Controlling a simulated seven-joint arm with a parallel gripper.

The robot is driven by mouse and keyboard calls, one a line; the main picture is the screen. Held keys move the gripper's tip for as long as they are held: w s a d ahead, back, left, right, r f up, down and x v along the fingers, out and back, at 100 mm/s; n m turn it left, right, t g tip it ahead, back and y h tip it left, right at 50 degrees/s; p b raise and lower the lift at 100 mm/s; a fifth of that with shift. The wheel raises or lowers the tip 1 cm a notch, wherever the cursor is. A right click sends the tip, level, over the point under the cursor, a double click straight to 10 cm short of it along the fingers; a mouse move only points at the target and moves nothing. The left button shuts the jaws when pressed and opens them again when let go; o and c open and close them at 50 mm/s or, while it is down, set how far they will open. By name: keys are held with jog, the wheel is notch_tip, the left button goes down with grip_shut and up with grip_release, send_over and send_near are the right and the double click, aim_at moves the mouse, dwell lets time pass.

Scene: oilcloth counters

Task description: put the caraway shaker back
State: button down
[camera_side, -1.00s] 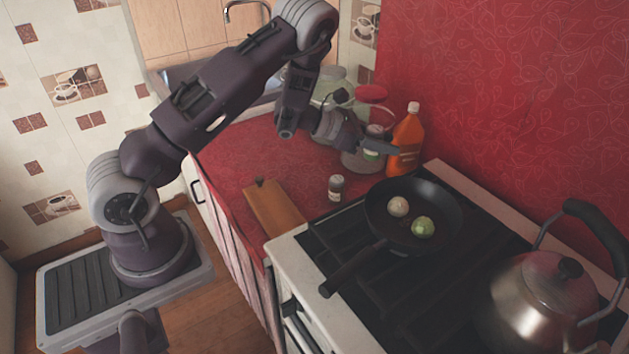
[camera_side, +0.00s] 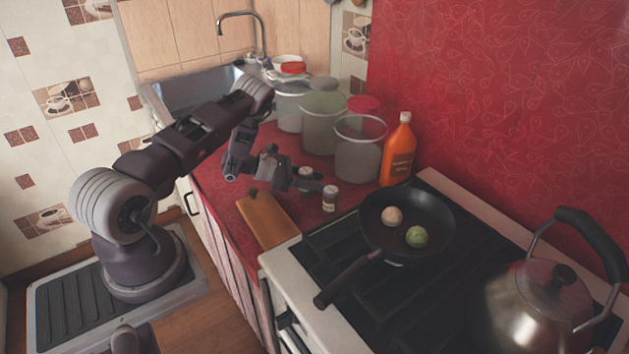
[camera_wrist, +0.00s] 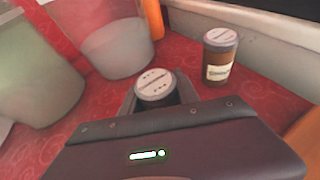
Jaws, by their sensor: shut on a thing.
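My gripper (camera_side: 314,183) is low over the red counter, just left of and behind a small shaker (camera_side: 330,198) that stands upright. It is shut on another shaker (camera_wrist: 153,85), whose grey lid with dark, unreadable print shows between the fingers in the wrist view. The held shaker's lid (camera_side: 305,171) also shows in the side view; its body and label are hidden by the fingers. I cannot tell whether its base touches the counter. In the wrist view the standing shaker (camera_wrist: 219,58) is brown with a pale label, a short gap to the right; its name is too small to read.
Large glass jars (camera_side: 358,158) stand behind my gripper, beside an orange bottle (camera_side: 397,155). A wooden board (camera_side: 264,220) lies at the counter's front. A pan (camera_side: 380,238) with two round vegetables and a kettle (camera_side: 540,305) are on the stove (camera_side: 275,262) at right.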

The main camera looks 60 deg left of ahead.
jog(key=c, duration=0.9)
grip_release()
jog(key=shift+f, duration=0.1)
